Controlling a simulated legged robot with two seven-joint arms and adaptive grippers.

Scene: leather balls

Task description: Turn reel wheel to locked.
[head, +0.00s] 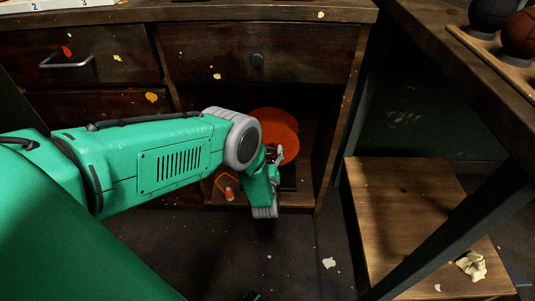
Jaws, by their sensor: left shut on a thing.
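The orange round reel wheel (277,124) stands inside the open lower compartment of the wooden cabinet, under the right drawer. My left arm reaches in from the left and hides the wheel's left and lower parts. My left gripper (276,154) is at the wheel's lower front, shut on a small part of it that the fingers mostly hide. A dark base (288,184) shows below the wheel. I cannot read any locked mark or the wheel's exact angle. My right gripper is not in view.
A small orange piece (228,191) lies on the cabinet floor, left of the gripper. The cabinet's right side wall (338,110) is close to the wheel. A wooden shelf (405,215) stands at the right, with dark balls (492,14) on the bench above.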

